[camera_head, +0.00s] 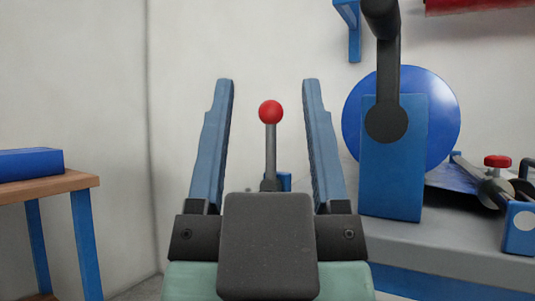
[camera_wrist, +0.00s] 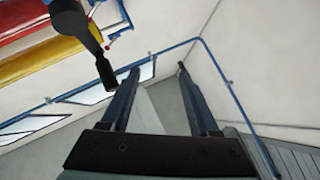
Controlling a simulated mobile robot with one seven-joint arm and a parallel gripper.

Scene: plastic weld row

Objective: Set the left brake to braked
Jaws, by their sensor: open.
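A lever with a red ball knob (camera_head: 271,112) on a thin grey rod stands upright in the head view. I take it for the left brake, though no label shows. My gripper (camera_head: 268,84) is open, with one blue finger on each side of the lever in the picture. The knob shows below the fingertips, with a gap on both sides. I cannot tell the depth between fingers and lever.
A blue machine (camera_head: 392,180) with a black arm (camera_head: 386,80) and a blue disc (camera_head: 442,115) stands on a grey bench (camera_head: 420,250) at right. A red knob (camera_head: 497,161) is further right. A wooden-topped table (camera_head: 50,187) with a blue box (camera_head: 30,164) is at left.

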